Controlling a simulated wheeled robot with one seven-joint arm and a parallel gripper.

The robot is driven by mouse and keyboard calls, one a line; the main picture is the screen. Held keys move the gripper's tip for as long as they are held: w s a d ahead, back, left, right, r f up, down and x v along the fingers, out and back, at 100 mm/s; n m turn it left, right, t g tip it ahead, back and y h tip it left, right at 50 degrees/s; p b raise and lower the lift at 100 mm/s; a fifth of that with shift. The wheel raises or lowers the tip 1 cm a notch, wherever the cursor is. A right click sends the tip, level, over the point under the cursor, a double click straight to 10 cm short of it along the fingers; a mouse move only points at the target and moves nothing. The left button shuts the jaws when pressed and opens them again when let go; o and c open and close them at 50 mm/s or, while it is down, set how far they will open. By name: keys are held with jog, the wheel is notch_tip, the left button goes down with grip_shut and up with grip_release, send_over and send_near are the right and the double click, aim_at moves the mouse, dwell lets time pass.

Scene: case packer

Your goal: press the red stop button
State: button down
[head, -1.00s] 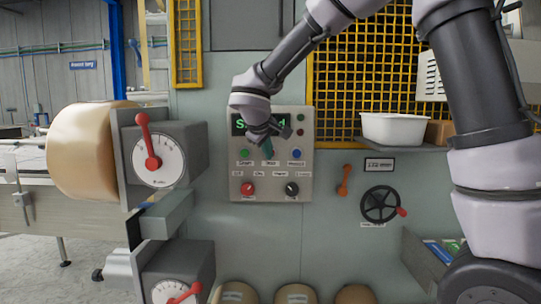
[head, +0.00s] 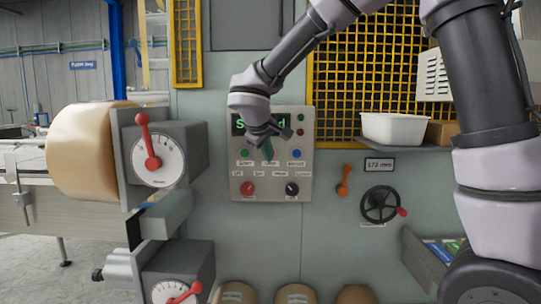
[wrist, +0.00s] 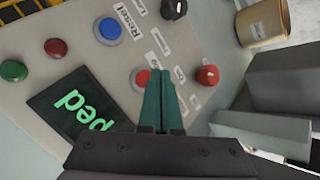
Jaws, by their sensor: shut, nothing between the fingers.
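The red stop button (wrist: 140,79) shows in the wrist view, partly covered by my fingers. It lies in a row with the blue button (wrist: 108,31). In the head view my gripper hides it between the green button (head: 245,153) and the blue button. My gripper (wrist: 158,74) is shut and empty, with its teal fingertips over the right part of the red button. I cannot tell whether they touch it. In the head view my gripper (head: 267,153) is in front of the control panel (head: 270,197). The display (wrist: 82,105) shows green letters ending in "ped".
Below the button row are a red knob (head: 248,188) and a black knob (head: 292,189). A red lamp (wrist: 55,47) and a green lamp (wrist: 14,70) sit beside the display. An orange lever (head: 344,180) and a handwheel (head: 380,204) are right of the panel.

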jog(key=shift+s+a, duration=0.1)
jog(key=shift+s, duration=2.3)
